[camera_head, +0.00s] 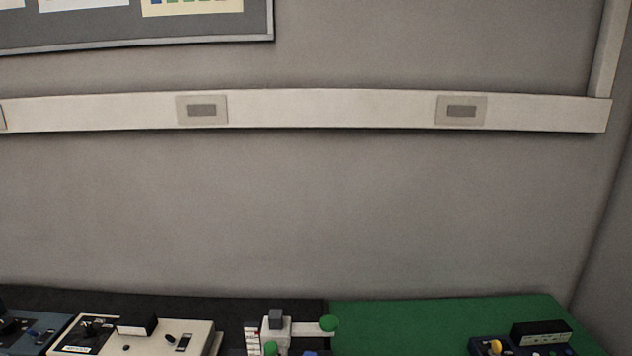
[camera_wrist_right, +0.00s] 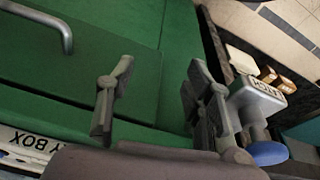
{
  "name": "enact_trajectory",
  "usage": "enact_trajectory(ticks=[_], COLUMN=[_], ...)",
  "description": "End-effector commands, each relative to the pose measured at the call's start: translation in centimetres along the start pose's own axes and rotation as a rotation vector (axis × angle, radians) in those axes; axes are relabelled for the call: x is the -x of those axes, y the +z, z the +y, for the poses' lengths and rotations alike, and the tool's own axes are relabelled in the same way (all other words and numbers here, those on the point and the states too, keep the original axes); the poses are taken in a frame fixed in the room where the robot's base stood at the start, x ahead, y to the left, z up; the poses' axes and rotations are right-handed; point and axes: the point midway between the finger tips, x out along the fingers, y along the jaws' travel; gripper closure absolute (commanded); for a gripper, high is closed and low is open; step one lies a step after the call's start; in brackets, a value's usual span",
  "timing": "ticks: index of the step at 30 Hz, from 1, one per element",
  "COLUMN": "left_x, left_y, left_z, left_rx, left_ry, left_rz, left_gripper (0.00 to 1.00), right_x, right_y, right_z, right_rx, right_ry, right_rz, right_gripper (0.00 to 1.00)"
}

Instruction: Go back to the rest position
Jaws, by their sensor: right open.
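My right gripper (camera_wrist_right: 158,92) shows in the right wrist view, with its two grey fingers spread wide apart. Nothing is between the fingers. Behind them is a green surface (camera_wrist_right: 145,60). A light grey part with dark lettering (camera_wrist_right: 258,92) and a blue round piece (camera_wrist_right: 266,153) are close to the right-hand finger; I cannot tell whether they touch it. Neither of my grippers shows in the head view, and my left gripper is in no view.
The head view shows mostly a grey wall with a white rail (camera_head: 330,110). A metal handle (camera_wrist_right: 66,35) shows in the wrist view.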

Motion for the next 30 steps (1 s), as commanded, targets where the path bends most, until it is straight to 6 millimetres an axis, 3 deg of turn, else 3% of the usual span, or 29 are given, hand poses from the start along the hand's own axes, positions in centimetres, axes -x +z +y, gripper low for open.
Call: enact_trajectory(ticks=[1, 6, 11, 15, 18, 22, 26, 30], left_x=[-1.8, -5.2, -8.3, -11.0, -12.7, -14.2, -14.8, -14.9], left_y=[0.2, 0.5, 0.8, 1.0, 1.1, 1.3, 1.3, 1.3], left_z=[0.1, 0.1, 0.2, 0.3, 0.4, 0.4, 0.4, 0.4], left_rx=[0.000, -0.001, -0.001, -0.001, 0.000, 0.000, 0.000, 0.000], left_ry=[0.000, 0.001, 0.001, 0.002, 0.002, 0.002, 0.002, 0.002], left_rz=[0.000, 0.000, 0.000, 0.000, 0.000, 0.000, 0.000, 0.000], left_gripper=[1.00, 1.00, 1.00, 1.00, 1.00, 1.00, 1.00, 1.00], right_x=[-4.0, -15.0, -24.1, -30.6, -34.0, -36.6, -37.5, -37.6], right_y=[1.4, 6.2, 12.4, 18.7, 23.0, 27.5, 29.9, 30.7], right_z=[-0.2, -0.6, -1.0, -1.3, -1.4, -1.4, -1.4, -1.4], right_rx=[0.002, 0.008, 0.016, 0.023, 0.028, 0.033, 0.036, 0.037], right_ry=[-0.002, -0.006, -0.010, -0.014, -0.015, -0.017, -0.017, -0.017], right_rz=[-0.017, -0.052, -0.087, -0.117, -0.135, -0.153, -0.161, -0.163], right_gripper=[0.53, 0.53, 0.53, 0.53, 0.53, 0.53, 0.53, 0.53])
